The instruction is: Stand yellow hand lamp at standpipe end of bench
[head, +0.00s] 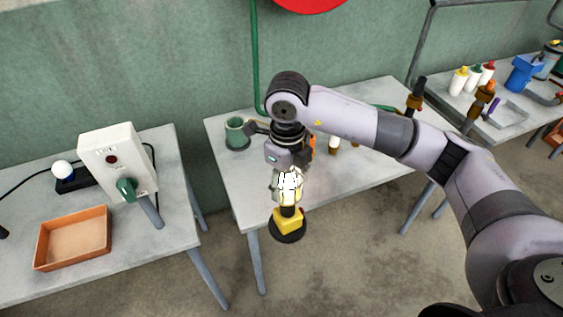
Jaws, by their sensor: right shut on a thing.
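My right gripper (289,186) is shut on the yellow hand lamp (288,221). The lamp hangs roughly upright below the fingers, with a dark round base at its bottom. It appears in front of the middle bench's near edge, over the floor in the picture; its height is hard to judge. The gripper and a bright patch hide the lamp's upper part. The middle bench (238,177) has a pale grey top. A green vertical pipe (255,55) runs down the wall behind its left end. My left gripper is not in view.
A green cup-like item (236,134) stands at the bench's back left. A brown-and-black fitting (415,97) rises at its right end. The left table holds a white switch box (118,160) and an orange tray (73,238). Bottles (458,81) stand on the right table.

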